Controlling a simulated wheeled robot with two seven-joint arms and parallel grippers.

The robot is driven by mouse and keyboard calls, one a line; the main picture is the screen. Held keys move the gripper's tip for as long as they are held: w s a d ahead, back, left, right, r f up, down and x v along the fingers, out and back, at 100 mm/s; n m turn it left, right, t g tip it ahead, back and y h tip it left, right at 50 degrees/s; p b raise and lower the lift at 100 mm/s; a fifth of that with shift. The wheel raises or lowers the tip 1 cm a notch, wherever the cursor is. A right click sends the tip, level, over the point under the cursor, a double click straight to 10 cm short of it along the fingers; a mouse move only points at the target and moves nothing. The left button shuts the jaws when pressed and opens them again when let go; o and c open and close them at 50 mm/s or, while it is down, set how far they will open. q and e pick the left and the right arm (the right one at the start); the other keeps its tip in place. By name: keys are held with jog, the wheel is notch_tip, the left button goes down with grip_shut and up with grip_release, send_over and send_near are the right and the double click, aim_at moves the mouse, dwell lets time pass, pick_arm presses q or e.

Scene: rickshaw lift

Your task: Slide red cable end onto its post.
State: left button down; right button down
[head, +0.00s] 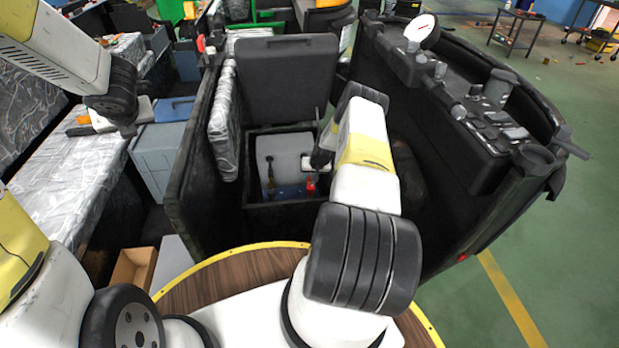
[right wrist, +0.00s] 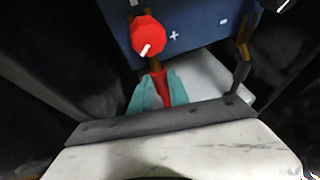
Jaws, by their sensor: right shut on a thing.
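My right gripper (head: 318,170) reaches down into the open battery compartment (head: 255,192). In the right wrist view its teal finger pads (right wrist: 157,92) are shut on the red cable end (right wrist: 161,86). A brown metal lug shows at the tip of the cable end, just below a red eight-sided cap (right wrist: 148,36) beside the plus mark on the dark blue battery (right wrist: 195,22). Whether the lug touches or encircles a post under the cap is hidden. In the head view the red cable end (head: 310,186) is small. My left gripper (head: 128,122) is at the upper left; its fingers are unclear.
A black cable with a brown lug (right wrist: 243,62) stands at the battery's minus side. The compartment's dark walls are close around my right gripper. A raised black lid or seat (head: 287,75) stands behind it. A plastic-covered table (head: 60,190) is at the left.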

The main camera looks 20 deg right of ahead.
jog(key=shift+s+a+f, duration=0.1)
jog(key=c, duration=1.3)
grip_release()
jog(key=shift+o, duration=0.2)
jog(key=v, duration=1.2)
